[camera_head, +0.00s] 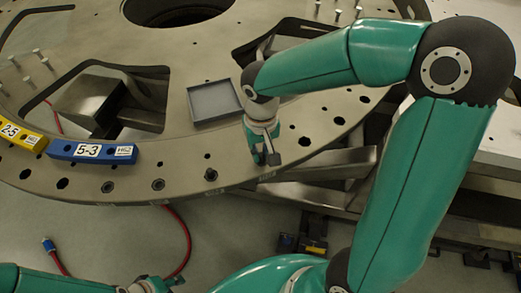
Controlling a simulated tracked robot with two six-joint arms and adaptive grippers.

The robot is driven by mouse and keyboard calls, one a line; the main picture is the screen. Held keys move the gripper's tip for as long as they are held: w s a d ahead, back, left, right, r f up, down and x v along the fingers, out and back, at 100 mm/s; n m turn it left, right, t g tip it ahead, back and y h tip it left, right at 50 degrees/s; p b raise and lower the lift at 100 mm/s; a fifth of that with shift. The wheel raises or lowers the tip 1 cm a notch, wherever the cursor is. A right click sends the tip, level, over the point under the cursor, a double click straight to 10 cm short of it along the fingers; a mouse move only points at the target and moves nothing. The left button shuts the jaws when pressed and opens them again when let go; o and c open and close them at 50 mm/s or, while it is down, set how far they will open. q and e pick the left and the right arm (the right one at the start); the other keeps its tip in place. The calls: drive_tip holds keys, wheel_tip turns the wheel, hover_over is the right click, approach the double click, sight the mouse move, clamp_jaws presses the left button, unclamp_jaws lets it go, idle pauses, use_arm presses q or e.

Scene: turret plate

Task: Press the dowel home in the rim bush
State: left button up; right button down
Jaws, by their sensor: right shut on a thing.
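My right gripper (265,153) points down at the outer rim of the big grey turret plate (200,150), just right of the shallow grey tray. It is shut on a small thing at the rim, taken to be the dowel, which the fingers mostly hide. I cannot tell whether it stands in a hole. Bushed holes show along the rim, among them a rim bush (158,184) and another (211,174) to the left of the gripper. My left gripper (152,285) is at the bottom edge, small and partly cut off, away from the plate.
The grey tray (213,101) lies on the plate and looks empty. A blue block marked 5-3 (70,150) and a yellow block marked 2-5 (22,136) sit on the left rim. A red hose (186,235) hangs below. Large cutouts open the plate.

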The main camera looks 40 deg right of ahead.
drive_tip(key=shift+f+b, duration=0.3)
drive_tip(key=shift+f, duration=0.1)
idle(0.3)
drive_tip(key=c, duration=1.2)
unclamp_jaws()
drive_tip(key=shift+c, duration=0.2)
drive_tip(key=shift+r, duration=0.1)
wheel_tip(320, 180, up, 7)
drive_tip(key=p, duration=0.5)
